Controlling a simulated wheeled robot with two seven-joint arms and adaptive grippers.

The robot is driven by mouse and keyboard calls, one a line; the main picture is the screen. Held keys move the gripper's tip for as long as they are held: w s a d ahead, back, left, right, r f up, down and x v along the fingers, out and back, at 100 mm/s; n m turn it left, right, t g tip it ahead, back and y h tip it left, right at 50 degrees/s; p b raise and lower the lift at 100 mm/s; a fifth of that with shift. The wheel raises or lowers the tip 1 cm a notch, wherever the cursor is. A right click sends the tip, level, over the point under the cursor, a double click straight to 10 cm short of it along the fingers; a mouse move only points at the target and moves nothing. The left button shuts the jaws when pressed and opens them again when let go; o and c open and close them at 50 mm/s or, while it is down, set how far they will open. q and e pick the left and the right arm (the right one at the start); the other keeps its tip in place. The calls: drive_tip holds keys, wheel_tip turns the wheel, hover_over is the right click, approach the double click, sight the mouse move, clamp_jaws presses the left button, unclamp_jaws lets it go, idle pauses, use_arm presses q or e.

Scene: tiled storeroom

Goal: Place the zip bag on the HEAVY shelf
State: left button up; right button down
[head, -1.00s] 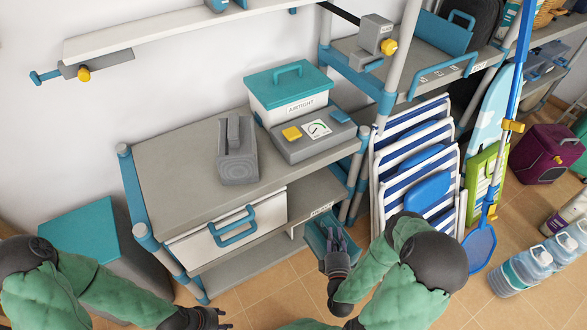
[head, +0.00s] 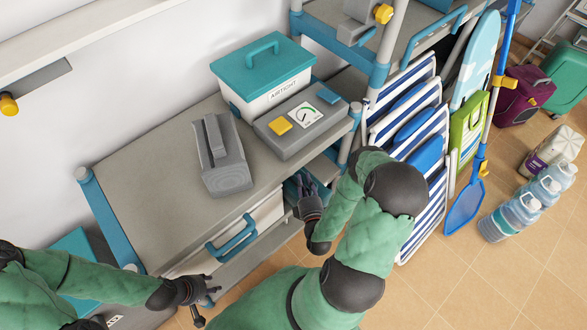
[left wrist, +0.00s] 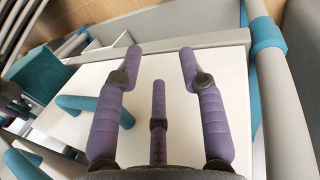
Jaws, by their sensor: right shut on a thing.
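My right gripper (head: 307,192) is shut at the right end of the grey bench, against a teal thing that its hand mostly hides; I cannot tell the thing's full shape. My left gripper (head: 207,291) is open and empty in front of the white drawer; its spread fingers (left wrist: 160,75) also show in the left wrist view, above the white drawer front (left wrist: 215,85). A grey, blocky item with a raised strip (head: 220,155) lies on the bench top. I cannot tell whether it is the zip bag. No HEAVY label is readable.
On the bench (head: 150,205) stand a teal-lidded AIRTIGHT box (head: 265,85) and a grey device with a dial (head: 285,133). The drawer has a teal handle (head: 232,238). The tiled floor (head: 460,270) is clear in front.

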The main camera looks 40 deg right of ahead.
sight(301, 172)
drive_tip(key=f+b+x, duration=0.2)
drive_tip(key=b+x, duration=0.4)
drive_tip(key=x, duration=1.1)
drive_tip(key=shift+f+b, duration=0.3)
drive_tip(key=shift+f, duration=0.1)
drive_tip(key=shift+d+f, duration=0.1)
drive_tip(key=c, duration=1.1)
unclamp_jaws()
drive_tip(key=shift+s+f, duration=0.15)
drive_tip(key=shift+f, duration=0.05)
drive_tip(key=shift+r, duration=0.1)
drive_tip(key=p+v, duration=0.4)
drive_tip(key=v, duration=0.7)
drive_tip(key=shift+s+a, duration=0.35)
drive_tip(key=shift+s, duration=0.15)
